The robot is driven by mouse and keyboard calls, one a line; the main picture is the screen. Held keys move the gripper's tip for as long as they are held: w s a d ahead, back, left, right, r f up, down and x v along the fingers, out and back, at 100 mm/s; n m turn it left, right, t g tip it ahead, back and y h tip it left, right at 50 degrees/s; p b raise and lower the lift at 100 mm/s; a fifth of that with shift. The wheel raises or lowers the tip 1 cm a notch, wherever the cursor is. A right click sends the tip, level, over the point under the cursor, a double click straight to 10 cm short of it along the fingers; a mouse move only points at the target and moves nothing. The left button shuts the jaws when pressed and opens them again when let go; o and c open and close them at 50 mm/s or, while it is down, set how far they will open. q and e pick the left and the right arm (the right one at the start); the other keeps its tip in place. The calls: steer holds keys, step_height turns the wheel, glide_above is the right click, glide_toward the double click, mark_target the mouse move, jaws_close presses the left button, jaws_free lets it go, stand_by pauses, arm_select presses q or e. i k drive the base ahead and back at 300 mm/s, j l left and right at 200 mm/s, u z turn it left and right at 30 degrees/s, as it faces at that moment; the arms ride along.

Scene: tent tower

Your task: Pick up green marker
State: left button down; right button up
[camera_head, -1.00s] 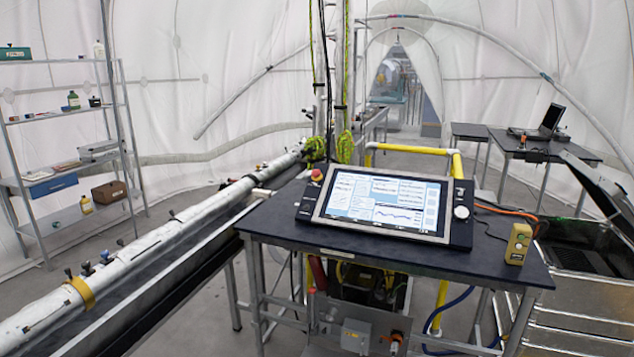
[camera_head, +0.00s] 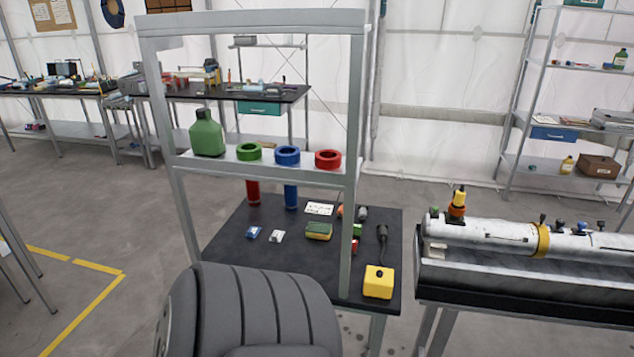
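I cannot make out a green marker for certain. Small objects, some green, lie on the dark table (camera_head: 222,244) under the metal shelf frame (camera_head: 262,178), too small to identify. Small upright items on the far-left workbench (camera_head: 45,88) and the far middle table are also too small to tell. Neither of my grippers is in view.
On the shelf are a green bottle (camera_head: 206,134) and green (camera_head: 248,152), blue (camera_head: 287,155) and red (camera_head: 328,159) rings. A yellow box (camera_head: 378,282) sits on the table corner. A grey chair back (camera_head: 255,312) blocks the front. A white pipe (camera_head: 480,232) is right. Floor at left is mostly open.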

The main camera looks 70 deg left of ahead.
mark_target(357, 229)
steer(key=u, duration=2.05)
